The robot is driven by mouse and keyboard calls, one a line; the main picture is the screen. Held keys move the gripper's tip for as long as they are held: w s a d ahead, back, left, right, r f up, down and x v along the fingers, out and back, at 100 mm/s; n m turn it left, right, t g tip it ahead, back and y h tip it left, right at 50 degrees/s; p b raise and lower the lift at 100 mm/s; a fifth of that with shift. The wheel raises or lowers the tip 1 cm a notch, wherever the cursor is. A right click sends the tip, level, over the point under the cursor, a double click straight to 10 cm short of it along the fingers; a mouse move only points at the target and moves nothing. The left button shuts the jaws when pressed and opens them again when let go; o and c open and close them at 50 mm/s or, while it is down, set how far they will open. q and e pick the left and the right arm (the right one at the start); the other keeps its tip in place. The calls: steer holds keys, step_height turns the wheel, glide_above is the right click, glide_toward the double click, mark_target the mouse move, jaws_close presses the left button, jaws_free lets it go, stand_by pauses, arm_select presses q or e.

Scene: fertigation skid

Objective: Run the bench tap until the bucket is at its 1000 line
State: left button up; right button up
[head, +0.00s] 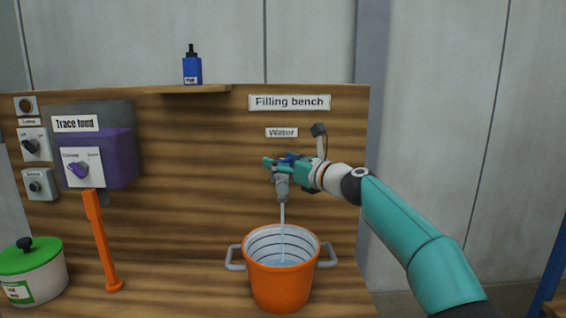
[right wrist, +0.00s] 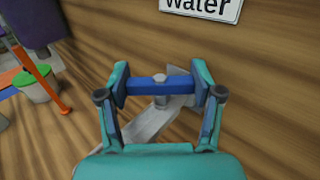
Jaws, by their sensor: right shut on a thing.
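The grey bench tap (head: 281,186) sticks out from the wooden panel below the "Water" sign (head: 281,132). A stream of water (head: 282,220) runs from it into the orange bucket (head: 280,289). The bucket stands upright under the spout, with dark level lines on its pale inner wall. Bluish water (head: 281,263) lies low in it; several lines show above the surface. I cannot read the line numbers. My right gripper (right wrist: 161,89) is shut on the tap's blue handle bar (right wrist: 147,86), one finger at each end. My left gripper is not in view.
A purple trace feed box (head: 108,155) with a knob, an orange lever (head: 103,245) and a green-lidded pot (head: 33,272) are at the left. A blue bottle (head: 192,70) stands on the shelf above. My right arm crosses the space right of the bucket.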

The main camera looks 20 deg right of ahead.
steer(key=o, duration=1.2)
steer(key=shift+c, duration=0.2)
steer(key=v, duration=1.2)
steer(key=shift+f, duration=0.1)
